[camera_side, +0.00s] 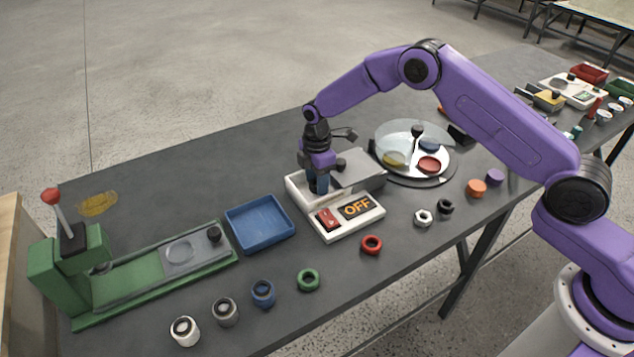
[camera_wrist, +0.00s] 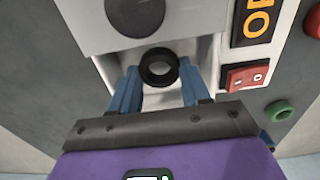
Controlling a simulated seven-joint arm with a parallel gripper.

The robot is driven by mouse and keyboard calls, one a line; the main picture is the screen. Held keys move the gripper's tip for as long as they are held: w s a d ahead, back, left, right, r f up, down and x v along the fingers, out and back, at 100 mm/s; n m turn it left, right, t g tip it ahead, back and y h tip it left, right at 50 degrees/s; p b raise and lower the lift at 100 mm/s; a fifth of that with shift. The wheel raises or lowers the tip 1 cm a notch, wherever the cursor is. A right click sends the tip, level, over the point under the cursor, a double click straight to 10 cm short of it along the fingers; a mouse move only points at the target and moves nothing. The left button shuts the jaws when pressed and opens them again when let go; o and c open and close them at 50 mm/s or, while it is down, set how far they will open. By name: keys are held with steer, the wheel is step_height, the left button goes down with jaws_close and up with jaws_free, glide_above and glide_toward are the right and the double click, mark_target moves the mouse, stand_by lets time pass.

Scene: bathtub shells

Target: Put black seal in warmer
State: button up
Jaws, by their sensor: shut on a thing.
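The warmer (camera_side: 350,224) is a white box with a red switch and an orange "OFF" display; it also shows in the wrist view (camera_wrist: 290,55). Its grey lid (camera_side: 358,172), with a black knob, sits shifted toward the back right, leaving the front-left part of the box open. My gripper (camera_side: 319,190) points down into that open part. In the wrist view its blue fingers (camera_wrist: 160,82) are shut on the black seal (camera_wrist: 147,72), a ring held at the tips inside the box walls. In the side view the seal is hidden. I cannot tell whether it touches the floor.
A blue tray (camera_side: 261,223) and a green press (camera_side: 140,265) stand left of the warmer. A round dish (camera_side: 413,150) with coloured discs stands behind right. A red ring (camera_side: 371,245), a green ring (camera_side: 308,280), a white nut (camera_side: 423,217) and another black ring (camera_side: 445,206) lie in front.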

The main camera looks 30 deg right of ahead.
steer(key=shift+f, duration=0.6)
steer(key=shift+f, duration=0.15)
steer(key=o, duration=1.1)
steer(key=shift+r, duration=6.15)
steer(key=shift+s+r, duration=0.1)
